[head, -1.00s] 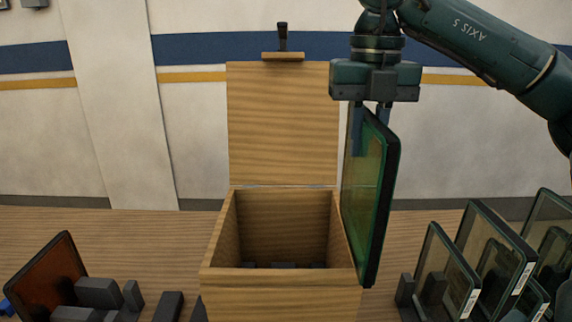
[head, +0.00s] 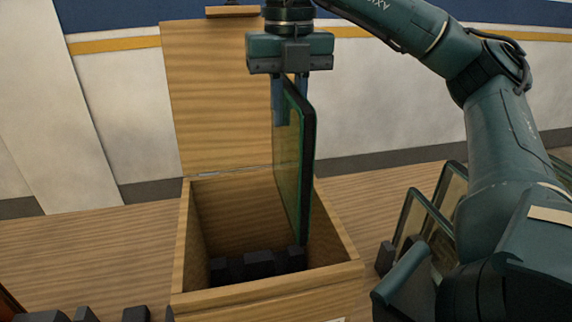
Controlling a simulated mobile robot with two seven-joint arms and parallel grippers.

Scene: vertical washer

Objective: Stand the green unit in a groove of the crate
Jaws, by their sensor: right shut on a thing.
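The green unit (head: 290,165) is a flat upright panel with a dark frame. My right gripper (head: 290,97) is shut on its top edge and holds it upright. The unit hangs over the right part of the open wooden crate (head: 183,250), and its lower end shows below the rim level, in front of the back right wall. Dark grooved blocks (head: 255,265) lie on the crate floor; the unit's lower corner appears close to their right end. I cannot tell whether it touches them. My left gripper is not in view.
The crate's lid (head: 220,100) stands open at the back. Several glass panels (head: 425,215) stand in holders on the table at right, partly hidden by my right arm. Dark blocks (head: 135,314) sit at the front left. The table (head: 90,245) left of the crate is clear.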

